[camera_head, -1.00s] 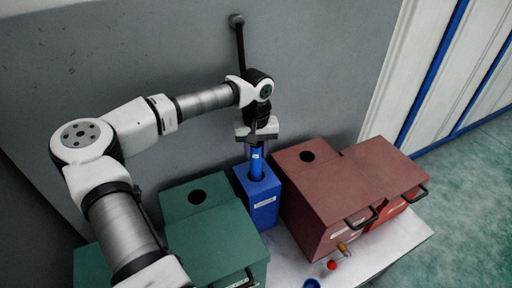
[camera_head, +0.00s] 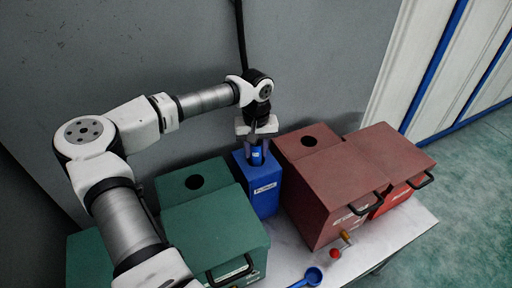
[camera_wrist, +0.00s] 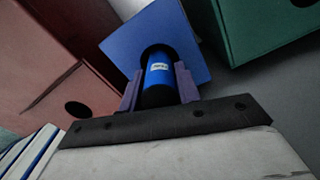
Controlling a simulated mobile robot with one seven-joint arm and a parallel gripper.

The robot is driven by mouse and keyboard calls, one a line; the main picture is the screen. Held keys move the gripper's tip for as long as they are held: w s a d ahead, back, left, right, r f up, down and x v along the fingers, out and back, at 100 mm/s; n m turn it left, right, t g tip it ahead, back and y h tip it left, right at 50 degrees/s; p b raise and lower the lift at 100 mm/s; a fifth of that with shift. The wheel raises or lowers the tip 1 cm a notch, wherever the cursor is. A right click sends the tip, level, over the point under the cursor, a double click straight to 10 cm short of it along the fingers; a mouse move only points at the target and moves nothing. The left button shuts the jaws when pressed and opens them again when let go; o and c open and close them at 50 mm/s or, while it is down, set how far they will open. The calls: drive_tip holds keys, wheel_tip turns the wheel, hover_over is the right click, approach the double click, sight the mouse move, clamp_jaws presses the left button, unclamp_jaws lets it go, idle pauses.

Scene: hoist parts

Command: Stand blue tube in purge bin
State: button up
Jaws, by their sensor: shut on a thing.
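The blue tube (camera_head: 256,154) is upright, with its lower part inside the hole in the top of the blue purge bin (camera_head: 265,191). In the wrist view the tube (camera_wrist: 159,72), with a white label, stands in the dark round opening of the blue bin (camera_wrist: 195,52). My gripper (camera_head: 257,141) is directly above the bin and shut on the tube's upper part. In the wrist view its two purple fingers (camera_wrist: 159,90) lie on either side of the tube. The tube's lower end is hidden inside the bin.
A green box (camera_head: 215,235) with a round hole stands left of the bin. Red-brown boxes (camera_head: 335,185) with black handles stand to the right. A blue scoop (camera_head: 313,276) and a red knob (camera_head: 335,254) are at the white table's front. A grey wall is close behind.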

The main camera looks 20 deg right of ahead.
drive_tip(key=shift+f+b, duration=0.55)
drive_tip(key=shift+b, duration=0.05)
idle(0.6)
drive_tip(key=o, duration=1.2)
drive_tip(key=shift+r, duration=0.1)
